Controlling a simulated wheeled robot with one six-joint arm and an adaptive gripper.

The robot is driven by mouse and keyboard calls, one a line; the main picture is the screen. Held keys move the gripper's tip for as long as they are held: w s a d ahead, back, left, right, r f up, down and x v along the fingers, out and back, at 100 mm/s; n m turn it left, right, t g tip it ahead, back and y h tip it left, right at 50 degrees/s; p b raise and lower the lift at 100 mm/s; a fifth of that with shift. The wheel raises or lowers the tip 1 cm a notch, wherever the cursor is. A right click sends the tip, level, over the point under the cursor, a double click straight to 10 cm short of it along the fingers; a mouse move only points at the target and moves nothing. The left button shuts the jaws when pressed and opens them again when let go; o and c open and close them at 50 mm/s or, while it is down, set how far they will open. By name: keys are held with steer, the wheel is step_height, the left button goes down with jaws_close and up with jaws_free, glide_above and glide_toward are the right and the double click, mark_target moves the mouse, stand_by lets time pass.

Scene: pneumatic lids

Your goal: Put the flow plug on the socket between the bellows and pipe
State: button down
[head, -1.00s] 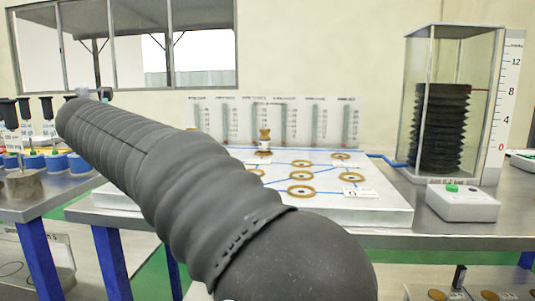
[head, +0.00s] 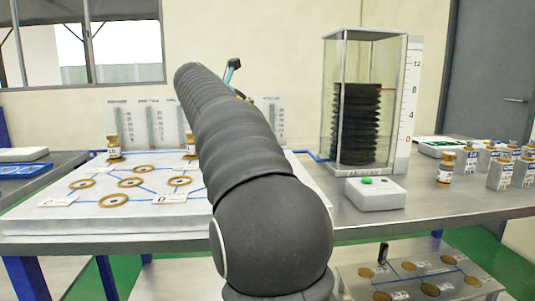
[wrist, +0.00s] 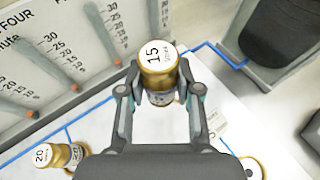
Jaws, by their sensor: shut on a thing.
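My gripper (wrist: 160,95) is shut on a gold plug (wrist: 158,55) with a white cap marked 15, seen in the wrist view. The plug looks upright, but I cannot tell its height above the board. In the head view my arm hides most of the gripper and the plug. The white board (head: 60,218) carries gold ring sockets (head: 130,182) joined by blue lines. The black bellows (head: 357,120) stands in a clear case at its right, and at top right in the wrist view (wrist: 283,35). A blue pipe (head: 314,157) reaches the case. My arm hides the board's right part.
Two more gold plugs stand at the board's back, one at left (head: 114,147) and one beside my arm (head: 190,147). A box with a green button (head: 376,192) sits before the bellows case. Gauges (head: 150,125) line the back.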

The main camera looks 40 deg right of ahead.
steer(key=s+d+r+m+g+h, duration=0.15)
steer(key=s+d+m+g, duration=0.25)
steer(key=s+d, duration=0.75)
steer(key=w+a+f, duration=0.1)
steer(key=w+f, duration=0.1)
steer(key=w, duration=0.1)
steer(key=w+a+f, duration=0.2)
steer(key=w, duration=0.2)
steer(key=w+a+f, duration=0.2)
steer(key=w, duration=0.1)
steer(key=shift+w+a, duration=0.2)
steer(key=shift+w, duration=0.05)
steer(key=shift+f+b, duration=0.85)
steer(key=shift+f, duration=1.2)
steer(key=shift+f, duration=0.15)
steer(key=c, duration=0.8)
jaws_free()
